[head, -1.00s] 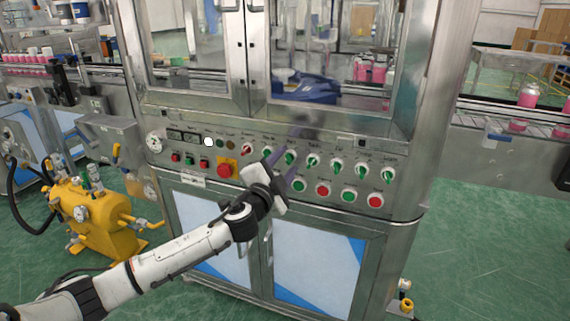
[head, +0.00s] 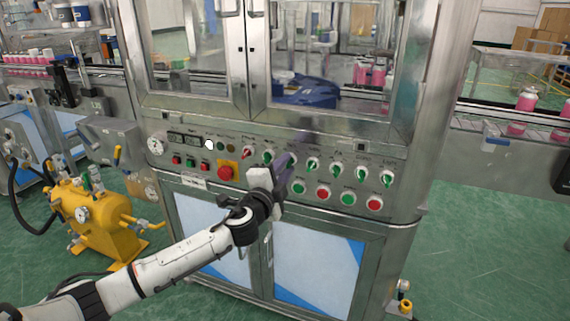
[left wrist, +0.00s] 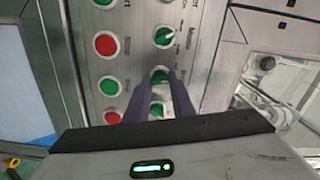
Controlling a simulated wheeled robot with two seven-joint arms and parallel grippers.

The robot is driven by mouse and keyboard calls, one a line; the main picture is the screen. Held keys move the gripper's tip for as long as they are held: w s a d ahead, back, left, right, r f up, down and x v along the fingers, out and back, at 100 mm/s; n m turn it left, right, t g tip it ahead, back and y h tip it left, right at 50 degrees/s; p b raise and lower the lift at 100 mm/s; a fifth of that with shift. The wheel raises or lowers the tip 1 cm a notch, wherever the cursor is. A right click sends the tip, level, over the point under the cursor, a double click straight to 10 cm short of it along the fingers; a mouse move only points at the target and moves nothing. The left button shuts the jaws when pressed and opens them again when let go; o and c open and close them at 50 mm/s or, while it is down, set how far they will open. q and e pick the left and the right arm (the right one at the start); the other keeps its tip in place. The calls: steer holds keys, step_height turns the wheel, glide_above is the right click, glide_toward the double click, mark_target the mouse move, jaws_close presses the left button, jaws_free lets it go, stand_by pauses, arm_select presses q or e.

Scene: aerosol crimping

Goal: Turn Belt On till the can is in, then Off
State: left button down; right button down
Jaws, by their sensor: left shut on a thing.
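My left gripper (head: 288,162) is at the row of selector knobs on the machine's front panel (head: 225,135). In the left wrist view its two dark fingers (left wrist: 160,88) reach to either side of a green selector knob (left wrist: 159,76) and are shut on it. In the head view the gripper hides this knob, so its setting and label cannot be read. A can, pink (head: 377,76), stands with others behind the machine's window. Another pink can (head: 526,101) stands on the conveyor at the right. My right gripper is not in view.
More green knobs (head: 313,164) lie to the right in the row. Green and red push buttons (head: 323,192) sit below. A large red button (head: 225,173) is left of the gripper. A yellow tank (head: 95,215) stands on the floor at the left.

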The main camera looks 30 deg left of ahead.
arm_select(q)
steer(key=shift+m+p, duration=1.8)
steer(key=shift+m, duration=2.5)
steer(key=c, duration=1.5)
jaws_free()
steer(key=v, duration=1)
steer(key=shift+s, duration=0.2)
